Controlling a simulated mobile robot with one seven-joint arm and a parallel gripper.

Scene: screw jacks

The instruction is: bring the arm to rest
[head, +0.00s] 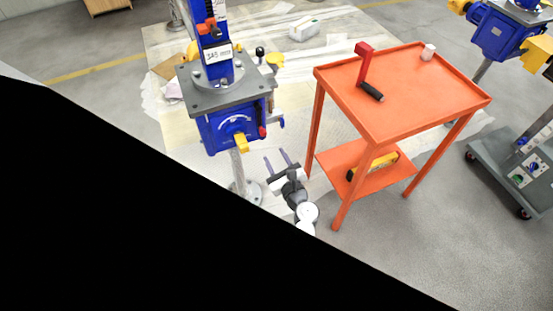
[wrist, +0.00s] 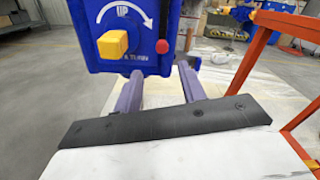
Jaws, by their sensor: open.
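My gripper (head: 277,163) is open and empty in the head view, low between the blue screw jack and the orange cart. Its two purple-grey fingers show in the wrist view (wrist: 160,85), apart with nothing between them. The blue screw jack (head: 222,130) stands left of it, with a yellow square knob (head: 241,143) on its front. In the wrist view the jack's housing (wrist: 125,30) is ahead of the fingers, with the yellow knob (wrist: 112,44) and a red-tipped lever (wrist: 162,45). I cannot tell whether a finger touches the housing.
Another jack on a grey trolley (head: 515,165) is far right.

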